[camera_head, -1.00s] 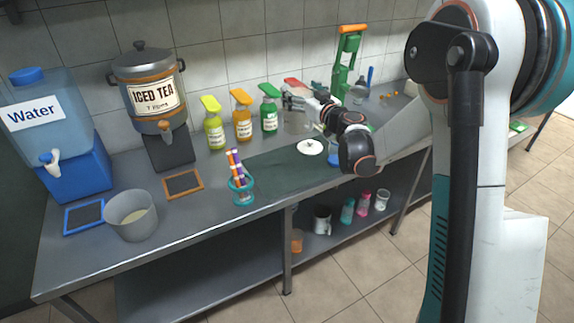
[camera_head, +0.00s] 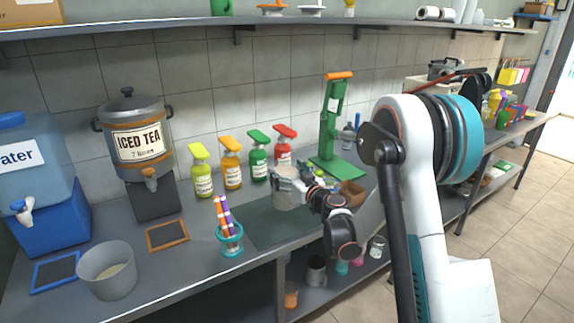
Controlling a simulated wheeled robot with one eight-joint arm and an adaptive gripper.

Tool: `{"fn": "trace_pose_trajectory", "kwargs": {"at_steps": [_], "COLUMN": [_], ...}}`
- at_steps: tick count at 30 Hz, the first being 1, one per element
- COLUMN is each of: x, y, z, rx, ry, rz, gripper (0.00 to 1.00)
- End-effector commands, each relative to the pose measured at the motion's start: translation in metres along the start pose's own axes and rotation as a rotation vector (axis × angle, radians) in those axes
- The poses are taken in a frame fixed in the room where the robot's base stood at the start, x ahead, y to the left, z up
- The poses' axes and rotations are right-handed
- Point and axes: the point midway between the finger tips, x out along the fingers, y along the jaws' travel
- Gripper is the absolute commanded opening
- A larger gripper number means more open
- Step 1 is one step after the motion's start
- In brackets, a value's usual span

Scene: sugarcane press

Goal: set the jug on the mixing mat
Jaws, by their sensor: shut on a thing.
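The grey see-through jug (camera_head: 286,191) is upright over the back part of the dark green mixing mat (camera_head: 264,229). I cannot tell whether its base touches the mat. My gripper (camera_head: 309,187) is at the jug's right side, shut on it; the fingertips are small and partly hidden. My wrist and forearm cover the right end of the mat.
Spray-top bottles (camera_head: 232,164) line the wall behind the mat. A teal holder (camera_head: 230,241) with coloured sticks stands at its left. A green press (camera_head: 333,130) stands behind my arm. A grey pot (camera_head: 107,272) and the iced tea dispenser (camera_head: 139,140) are farther left.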

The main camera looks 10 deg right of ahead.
Motion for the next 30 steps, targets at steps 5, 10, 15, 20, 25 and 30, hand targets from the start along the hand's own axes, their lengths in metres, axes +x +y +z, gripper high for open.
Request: {"fn": "trace_pose_trajectory", "kwargs": {"at_steps": [5, 10, 15, 20, 25, 30], "x": [0.000, 0.000, 0.000, 0.000, 0.000, 0.000], "y": [0.000, 0.000, 0.000, 0.000, 0.000, 0.000], "z": [0.021, 0.026, 0.037, 0.058, 0.068, 0.067], "rx": [0.001, 0.001, 0.001, 0.001, 0.001, 0.001], "ry": [0.001, 0.001, 0.000, 0.000, 0.001, 0.001], "rz": [0.000, 0.000, 0.000, 0.000, 0.000, 0.000], "gripper": [0.15, 0.15, 0.15, 0.15, 0.15, 0.15]}}
